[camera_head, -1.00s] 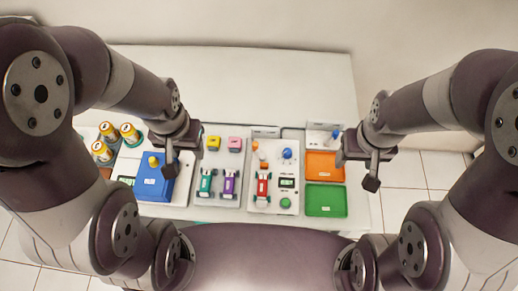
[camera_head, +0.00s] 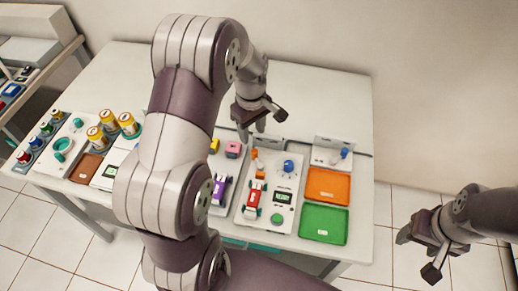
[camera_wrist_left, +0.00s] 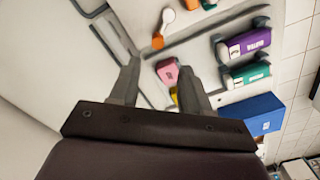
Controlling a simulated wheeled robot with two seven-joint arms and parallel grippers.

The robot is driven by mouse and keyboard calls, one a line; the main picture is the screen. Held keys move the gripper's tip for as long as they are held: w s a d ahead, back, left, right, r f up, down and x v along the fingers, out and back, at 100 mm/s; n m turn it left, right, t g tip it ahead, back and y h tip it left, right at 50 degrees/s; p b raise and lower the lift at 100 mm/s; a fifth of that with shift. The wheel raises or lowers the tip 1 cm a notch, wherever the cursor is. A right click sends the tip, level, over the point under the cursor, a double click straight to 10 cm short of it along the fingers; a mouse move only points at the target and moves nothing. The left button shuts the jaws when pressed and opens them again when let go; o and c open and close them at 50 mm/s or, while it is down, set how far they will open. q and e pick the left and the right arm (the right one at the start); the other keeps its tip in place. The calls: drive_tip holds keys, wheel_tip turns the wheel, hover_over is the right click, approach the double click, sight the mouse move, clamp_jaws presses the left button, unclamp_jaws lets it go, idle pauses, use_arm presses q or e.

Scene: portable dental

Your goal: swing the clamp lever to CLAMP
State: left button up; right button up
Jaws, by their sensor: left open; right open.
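On the white device panel (camera_head: 240,214), a small orange part (camera_head: 254,153) stands near the back edge, with more orange below it. It looks like the clamp lever, but its label is unreadable. In the left wrist view, an orange end (camera_wrist_left: 158,41) sits beside a white rounded piece (camera_wrist_left: 167,17). My left gripper (camera_head: 252,131) is open and empty above the back of this panel, apart from the lever. In its wrist view the fingers (camera_wrist_left: 158,80) are spread, with a pink block (camera_wrist_left: 167,71) below. My right gripper (camera_head: 418,248) is open, off the table's right side.
The panel carries a red cartridge (camera_head: 255,199), a blue knob (camera_head: 288,167) and a green button (camera_head: 277,218). Orange (camera_head: 327,187) and green (camera_head: 323,224) trays lie right. A small blue-handled unit (camera_head: 333,152) stands behind them. My left arm hides the middle-left.

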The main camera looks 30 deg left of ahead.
sight(255, 151)
use_arm(q)
drive_tip(key=f, duration=0.8)
drive_tip(key=shift+d+f, duration=0.25)
drive_tip(key=shift+w+d, duration=0.1)
drive_tip(key=shift+d, duration=0.1)
clamp_jaws()
